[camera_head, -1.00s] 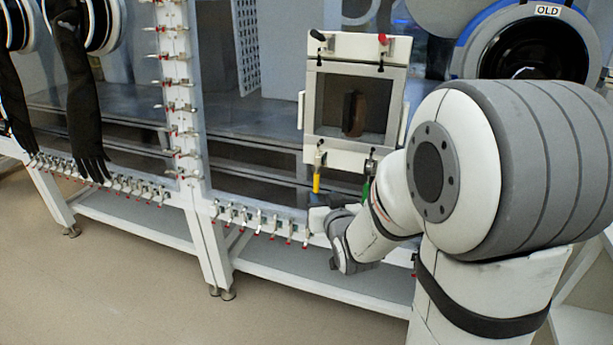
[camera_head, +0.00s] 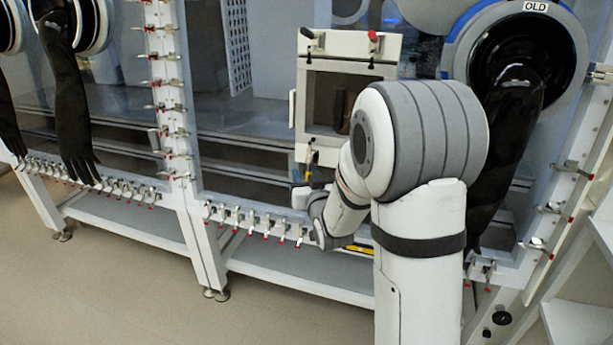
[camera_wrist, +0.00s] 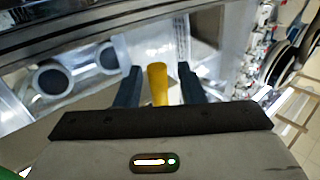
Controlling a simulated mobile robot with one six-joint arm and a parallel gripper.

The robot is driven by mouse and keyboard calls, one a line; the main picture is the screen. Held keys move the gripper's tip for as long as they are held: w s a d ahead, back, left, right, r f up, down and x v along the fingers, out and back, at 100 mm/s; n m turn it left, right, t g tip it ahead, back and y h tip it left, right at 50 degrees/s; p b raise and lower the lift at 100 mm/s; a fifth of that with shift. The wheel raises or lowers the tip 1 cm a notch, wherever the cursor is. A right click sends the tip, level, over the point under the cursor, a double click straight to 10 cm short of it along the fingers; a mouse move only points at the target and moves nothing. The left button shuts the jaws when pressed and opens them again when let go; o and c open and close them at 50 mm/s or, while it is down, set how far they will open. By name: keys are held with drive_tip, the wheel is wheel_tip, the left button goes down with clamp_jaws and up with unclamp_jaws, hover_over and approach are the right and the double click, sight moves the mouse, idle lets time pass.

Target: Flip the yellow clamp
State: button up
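The yellow clamp (camera_head: 308,173) hangs at the lower left of the small framed door (camera_head: 300,98) in the head view. In the wrist view the yellow clamp (camera_wrist: 158,83) stands between the two dark blue fingers of my gripper (camera_wrist: 159,86). A gap shows on each side of it, so the fingers are open and apart from it. In the head view my gripper (camera_head: 300,196) is just below the clamp, partly hidden by my arm. Whether the clamp reaches fully between the fingertips is hard to tell.
A black-handled clamp (camera_head: 308,34) and a red-handled clamp (camera_head: 373,37) sit on the door's top edge. A bit of green (camera_wrist: 8,173) shows at the wrist view's corner. Red-tipped clamps (camera_head: 253,218) line the lower rail. A black glove (camera_head: 500,130) hangs at the right.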

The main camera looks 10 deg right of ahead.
drive_tip(key=shift+c, duration=0.5)
clamp_jaws()
